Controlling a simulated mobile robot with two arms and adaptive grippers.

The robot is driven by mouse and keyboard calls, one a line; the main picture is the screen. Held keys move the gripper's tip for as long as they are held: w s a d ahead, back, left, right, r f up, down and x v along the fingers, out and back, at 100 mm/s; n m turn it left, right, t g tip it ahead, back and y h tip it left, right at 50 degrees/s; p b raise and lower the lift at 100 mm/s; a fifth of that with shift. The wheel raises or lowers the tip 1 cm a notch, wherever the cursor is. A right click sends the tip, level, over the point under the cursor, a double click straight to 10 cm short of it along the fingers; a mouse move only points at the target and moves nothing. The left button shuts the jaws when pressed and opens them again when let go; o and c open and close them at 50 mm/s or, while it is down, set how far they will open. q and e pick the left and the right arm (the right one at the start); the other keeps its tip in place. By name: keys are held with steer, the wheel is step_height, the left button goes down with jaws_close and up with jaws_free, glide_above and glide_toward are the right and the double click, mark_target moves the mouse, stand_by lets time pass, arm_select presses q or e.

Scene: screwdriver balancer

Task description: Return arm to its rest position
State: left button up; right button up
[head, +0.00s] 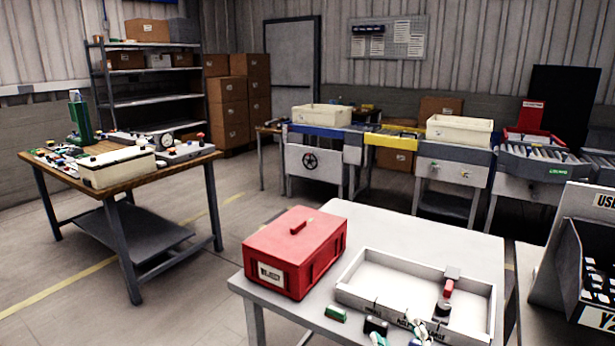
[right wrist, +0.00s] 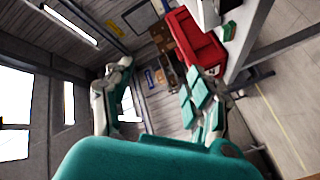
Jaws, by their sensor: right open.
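My right gripper (head: 398,336) shows only in part at the bottom edge of the head view, in front of the white table (head: 420,228). In the right wrist view my right gripper (right wrist: 160,78) has its teal and white fingers spread, with nothing between them. The red toolbox (head: 294,252) stands on the table, left of the pale tray (head: 365,268); it also shows in the right wrist view (right wrist: 198,45). A red and black item (head: 446,291) is at the tray's right side. My left gripper is not in view.
A small green block (head: 335,314) and a dark block (head: 376,326) are near the table's front edge. A black rack (head: 568,262) stands at the right. A wooden workbench (head: 205,155) with parts is at the left; open floor lies between it and the table.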

steer(key=s+d+f+m+g+h, duration=0.1)
steer(key=s+d+f+m+g, duration=0.15)
steer(key=s+f+g, duration=0.35)
steer(key=s+d+f+m+g+h, duration=0.25)
steer(key=s+f, duration=0.25)
steer(key=f, duration=0.3)
steer(key=s+f+m+g+y, duration=0.25)
steer(key=s+f+g, duration=0.45)
steer(key=s, duration=0.8)
step_height(320, 180, down, 27)
steer(key=s, duration=0.2)
steer(key=s+d+f+g+p, duration=0.1)
steer(key=s+d+f, duration=0.1)
steer(key=s+f, duration=1.2)
steer(key=shift+s+d+f+h, duration=0.15)
steer(key=shift+s+f+h, duration=0.2)
steer(key=shift+s, duration=0.65)
steer(key=shift+r, duration=0.1)
